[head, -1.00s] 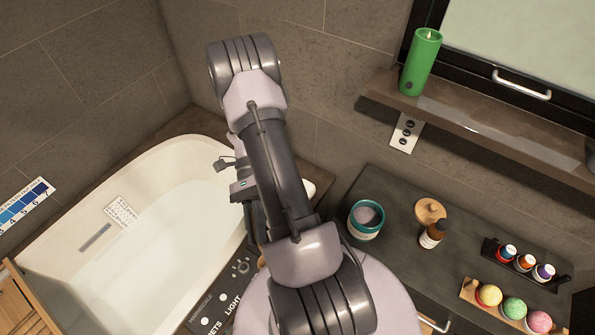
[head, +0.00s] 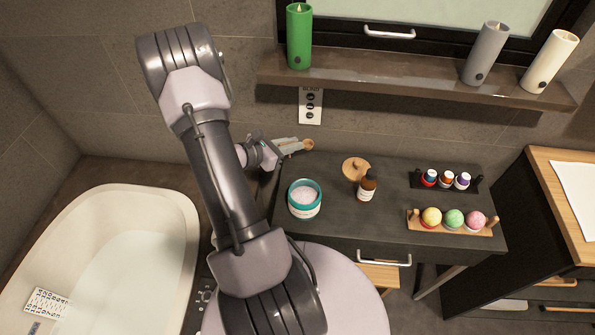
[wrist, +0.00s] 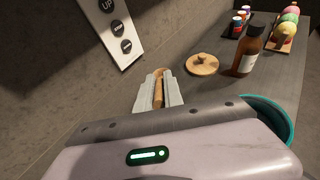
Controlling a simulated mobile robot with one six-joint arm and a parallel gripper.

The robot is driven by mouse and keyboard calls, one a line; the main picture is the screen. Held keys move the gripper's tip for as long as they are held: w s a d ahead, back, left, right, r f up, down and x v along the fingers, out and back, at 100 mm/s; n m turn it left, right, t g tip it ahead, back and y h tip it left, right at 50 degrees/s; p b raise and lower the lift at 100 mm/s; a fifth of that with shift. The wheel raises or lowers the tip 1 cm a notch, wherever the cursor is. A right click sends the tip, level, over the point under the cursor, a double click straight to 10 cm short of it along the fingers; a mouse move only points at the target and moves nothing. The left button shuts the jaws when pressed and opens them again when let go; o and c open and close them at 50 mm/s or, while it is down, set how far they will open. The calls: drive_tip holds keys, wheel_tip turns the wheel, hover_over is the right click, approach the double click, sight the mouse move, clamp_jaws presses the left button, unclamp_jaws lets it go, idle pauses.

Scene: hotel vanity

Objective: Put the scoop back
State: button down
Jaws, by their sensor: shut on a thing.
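My gripper (head: 290,147) is shut on the wooden scoop (head: 308,145) above the back left of the dark counter (head: 330,228). In the wrist view the scoop (wrist: 158,92) lies between the pale fingers (wrist: 158,94), its far end near their tips. The teal jar (head: 304,206) stands open on the counter, below the gripper in the head view, with pale contents showing. In the wrist view only its teal rim (wrist: 275,112) shows behind my gripper body. The round wooden lid (head: 355,169) lies on the counter, right of the jar.
A brown bottle (head: 367,186) stands beside the lid. Small bottles in a dark rack (head: 474,185) and coloured balls on a wooden tray (head: 490,228) sit at the right. A shelf (head: 420,86) with candles and a wall switch panel (head: 311,106) are behind. The bathtub (head: 190,220) is left.

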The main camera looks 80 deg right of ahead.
wheel_tip(320, 180, down, 10)
drive_tip(key=b, duration=0.3)
drive_tip(key=shift+r+b, duration=0.25)
drive_tip(key=shift+b, duration=0.05)
drive_tip(key=c, duration=1.5)
unclamp_jaws()
drive_tip(key=shift+r, duration=0.1)
drive_tip(key=shift+o, duration=0.2)
